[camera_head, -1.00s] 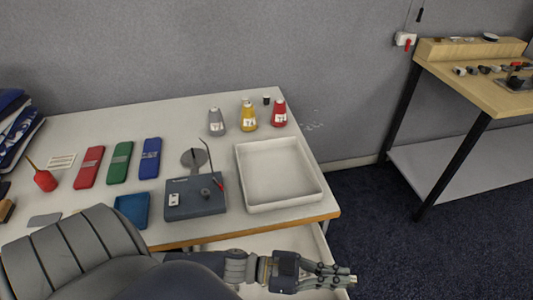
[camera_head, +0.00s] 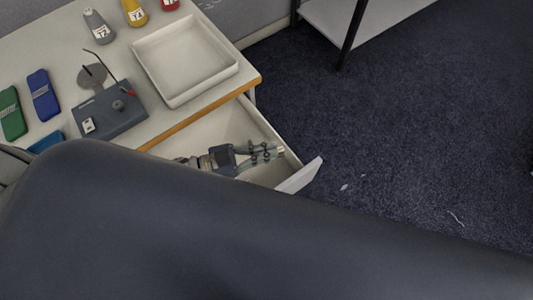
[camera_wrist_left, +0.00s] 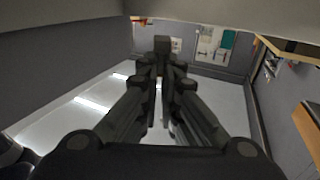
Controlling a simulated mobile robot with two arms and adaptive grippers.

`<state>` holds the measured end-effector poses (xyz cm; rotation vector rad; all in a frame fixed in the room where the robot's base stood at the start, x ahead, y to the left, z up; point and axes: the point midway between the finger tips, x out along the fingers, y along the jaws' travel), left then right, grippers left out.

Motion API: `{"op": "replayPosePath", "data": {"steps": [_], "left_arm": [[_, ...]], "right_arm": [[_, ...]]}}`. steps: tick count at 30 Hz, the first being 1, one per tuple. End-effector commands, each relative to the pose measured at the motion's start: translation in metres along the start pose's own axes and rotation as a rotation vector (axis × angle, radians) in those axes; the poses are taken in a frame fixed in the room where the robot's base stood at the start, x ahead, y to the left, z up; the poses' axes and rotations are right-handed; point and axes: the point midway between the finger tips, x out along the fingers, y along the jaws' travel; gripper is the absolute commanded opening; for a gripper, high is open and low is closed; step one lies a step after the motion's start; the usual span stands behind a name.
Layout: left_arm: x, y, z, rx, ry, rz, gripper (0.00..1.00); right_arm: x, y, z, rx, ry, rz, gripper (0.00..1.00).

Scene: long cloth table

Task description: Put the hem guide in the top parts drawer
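The top parts drawer (camera_head: 235,122) stands open below the table's front edge, pale inside. My left gripper (camera_head: 276,150) is over the open drawer, near its front panel (camera_head: 300,177). Its fingers are close together on a small piece at the tips, which I take for the hem guide (camera_head: 282,150). In the left wrist view the piece shows as a dark block (camera_wrist_left: 162,45) between the fingertips of my left gripper (camera_wrist_left: 162,68). Its exact shape is hard to make out. My dark arm hides the near part of the drawer. My right gripper is not in view.
A white tray (camera_head: 178,101) sits at the table's right corner, above the drawer. A grey-blue device (camera_head: 112,112) with a thin rod stands beside it, and several bottles (camera_head: 135,14) stand behind. Dark carpet (camera_head: 420,120) to the right is mostly clear.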

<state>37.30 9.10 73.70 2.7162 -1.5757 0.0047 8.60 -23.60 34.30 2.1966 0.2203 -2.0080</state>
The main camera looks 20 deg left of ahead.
Motion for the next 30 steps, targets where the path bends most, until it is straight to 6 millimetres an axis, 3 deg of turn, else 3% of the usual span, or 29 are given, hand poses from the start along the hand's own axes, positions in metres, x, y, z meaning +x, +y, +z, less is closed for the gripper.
{"op": "replayPosePath", "data": {"steps": [6, 30], "left_arm": [[0.001, 0.0, 0.025, 0.0, 0.002, -0.001, 0.0], [0.0, 0.001, 0.042, -0.002, -0.004, 0.0, 0.0]], "right_arm": [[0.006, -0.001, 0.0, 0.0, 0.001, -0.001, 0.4], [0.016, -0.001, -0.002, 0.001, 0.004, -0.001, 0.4]]}}
